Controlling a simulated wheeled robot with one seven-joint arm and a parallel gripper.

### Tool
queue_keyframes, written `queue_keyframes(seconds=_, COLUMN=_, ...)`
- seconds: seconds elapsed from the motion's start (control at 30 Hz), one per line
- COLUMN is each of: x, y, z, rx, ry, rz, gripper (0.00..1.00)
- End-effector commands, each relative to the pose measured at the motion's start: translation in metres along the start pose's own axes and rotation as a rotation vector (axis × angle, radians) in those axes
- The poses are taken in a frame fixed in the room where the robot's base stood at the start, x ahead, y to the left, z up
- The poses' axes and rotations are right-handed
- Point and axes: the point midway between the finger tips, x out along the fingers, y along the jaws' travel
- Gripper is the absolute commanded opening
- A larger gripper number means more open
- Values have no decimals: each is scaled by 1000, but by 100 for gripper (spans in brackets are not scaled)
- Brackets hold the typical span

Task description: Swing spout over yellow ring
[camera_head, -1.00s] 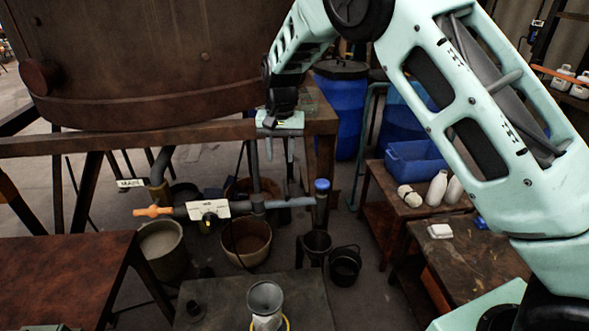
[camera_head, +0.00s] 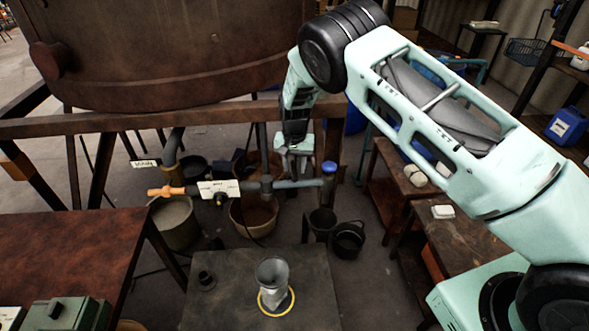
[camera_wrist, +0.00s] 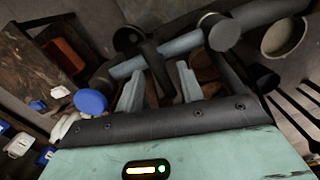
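The spout is a grey horizontal pipe (camera_head: 295,184) with a blue-capped right end (camera_head: 329,168) and an orange handle (camera_head: 167,191) at its left. The yellow ring (camera_head: 290,303) lies on the low dark table in front, with a grey funnel-topped vessel (camera_head: 272,280) on it. The spout's capped end is behind and right of the ring. My gripper (camera_head: 293,170) points down just above the pipe, between its upright and the blue cap. In the wrist view its fingers (camera_wrist: 158,86) are apart and empty. The pipe (camera_wrist: 160,55) crosses near the fingertips; contact cannot be told.
A large brown vat (camera_head: 150,50) stands behind on a rusty frame (camera_head: 60,128). Buckets (camera_head: 348,238) stand on the floor under and right of the pipe. A brown table (camera_head: 70,255) is at left, and benches (camera_head: 455,240) are at right.

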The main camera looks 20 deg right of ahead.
Motion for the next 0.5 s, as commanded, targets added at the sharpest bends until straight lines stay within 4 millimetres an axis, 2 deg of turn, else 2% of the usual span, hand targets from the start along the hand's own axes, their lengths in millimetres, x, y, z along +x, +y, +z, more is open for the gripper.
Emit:
queue_keyframes(seconds=0.2, x=27, y=0, z=0, rx=1, ry=-1, rz=1, gripper=37)
queue_keyframes(seconds=0.5, x=36, y=0, z=0, rx=1, ry=0, rz=-1, gripper=37)
